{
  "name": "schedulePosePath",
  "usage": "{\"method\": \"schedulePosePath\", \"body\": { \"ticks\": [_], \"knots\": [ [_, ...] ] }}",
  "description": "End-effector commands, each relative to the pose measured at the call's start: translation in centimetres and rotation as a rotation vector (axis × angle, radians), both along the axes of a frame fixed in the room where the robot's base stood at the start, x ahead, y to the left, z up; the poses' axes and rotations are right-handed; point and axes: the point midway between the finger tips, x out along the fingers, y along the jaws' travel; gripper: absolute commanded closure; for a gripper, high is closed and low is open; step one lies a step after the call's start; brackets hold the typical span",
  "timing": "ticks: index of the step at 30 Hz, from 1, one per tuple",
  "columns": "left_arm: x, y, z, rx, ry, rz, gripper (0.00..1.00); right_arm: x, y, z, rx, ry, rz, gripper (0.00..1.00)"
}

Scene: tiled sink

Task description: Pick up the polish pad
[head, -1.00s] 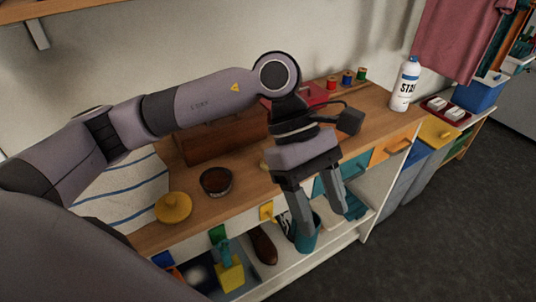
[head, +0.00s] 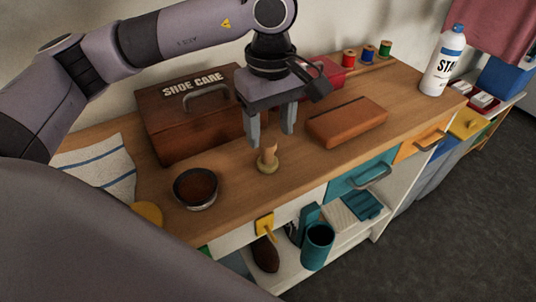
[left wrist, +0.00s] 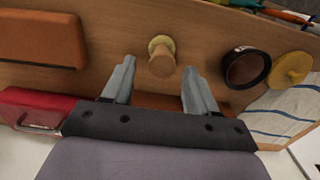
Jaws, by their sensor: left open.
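The polish pad (head: 268,160) is a small round pale-yellow pad with an upright wooden handle. It stands on the wooden counter between the dark tin and the brown case. It also shows in the left wrist view (left wrist: 162,58), ahead of and between the fingers. My left gripper (head: 271,139) points down just above and behind the pad, with its two grey fingers apart and nothing between them. In the left wrist view the gripper (left wrist: 158,78) is open too. Whether a finger touches the handle cannot be told. My right gripper is not in view.
A wooden shoe care box (head: 178,128) stands behind left, a brown case (head: 346,121) to the right, and a round dark tin (head: 196,187) in front left. A yellow-lidded item (head: 148,213) and a striped cloth (head: 105,165) lie further left. The counter's front edge is near.

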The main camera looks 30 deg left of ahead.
Motion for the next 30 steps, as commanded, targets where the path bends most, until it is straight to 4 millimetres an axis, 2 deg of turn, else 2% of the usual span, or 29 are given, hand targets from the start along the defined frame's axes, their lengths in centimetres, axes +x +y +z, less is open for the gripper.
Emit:
{"method": "schedulePosePath", "body": {
  "ticks": [10,14,20,25,26,30],
  "knots": [
    [-0.2,0.4,-4.8,0.0,0.004,0.0,0.42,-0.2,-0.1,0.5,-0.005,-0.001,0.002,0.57],
    [-0.1,0.4,-5.6,-0.001,0.001,0.0,0.42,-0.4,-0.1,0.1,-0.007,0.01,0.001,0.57],
    [-0.1,0.4,-5.6,-0.001,0.001,0.0,0.42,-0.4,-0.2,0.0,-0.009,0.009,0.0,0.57],
    [-0.1,0.4,-5.6,-0.001,0.001,0.0,0.94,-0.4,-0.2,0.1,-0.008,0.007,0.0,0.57],
    [-0.1,0.4,-5.6,-0.001,0.001,0.0,1.0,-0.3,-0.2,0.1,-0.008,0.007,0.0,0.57],
    [-0.1,0.4,-5.6,-0.001,0.001,0.0,1.0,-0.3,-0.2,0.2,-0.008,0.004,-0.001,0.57]
  ]
}}
